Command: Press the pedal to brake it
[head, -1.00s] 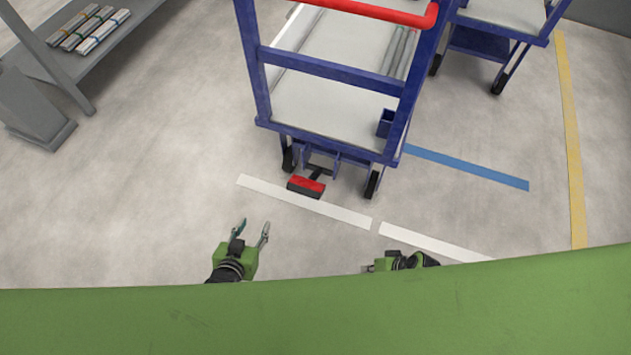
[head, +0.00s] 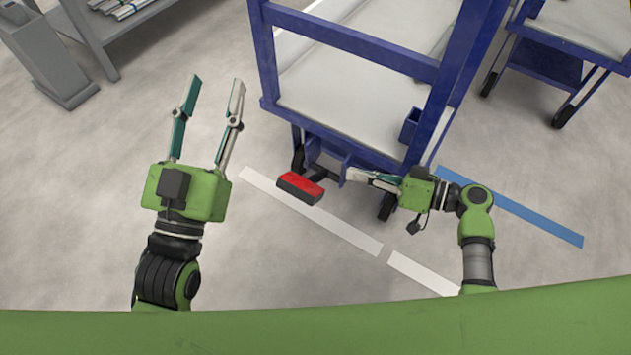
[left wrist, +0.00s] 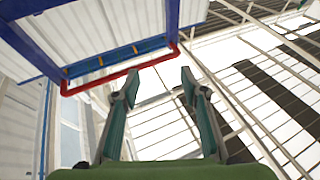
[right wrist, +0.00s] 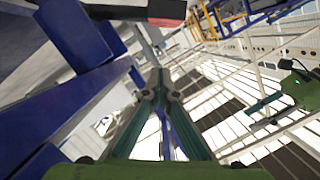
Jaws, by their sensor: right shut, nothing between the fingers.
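The red pedal (head: 301,187), with a dark front edge, sits low at the near end of the blue cart (head: 350,40). Its red top also shows at the upper edge of the right wrist view (right wrist: 166,12). My right gripper (head: 350,174) is shut and empty, its fingers pointing left toward the pedal. Its tips are just right of the pedal in the head view; I cannot tell whether they touch it. My left gripper (head: 213,95) is open and empty, left of the cart and pedal. It also shows open in the left wrist view (left wrist: 158,80).
A second blue cart (head: 540,62) stands at the upper right. A grey table (head: 125,22) with metal pipes is at the upper left, beside a grey stand (head: 45,65). White and blue lines mark the floor. The floor left of the cart is clear.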

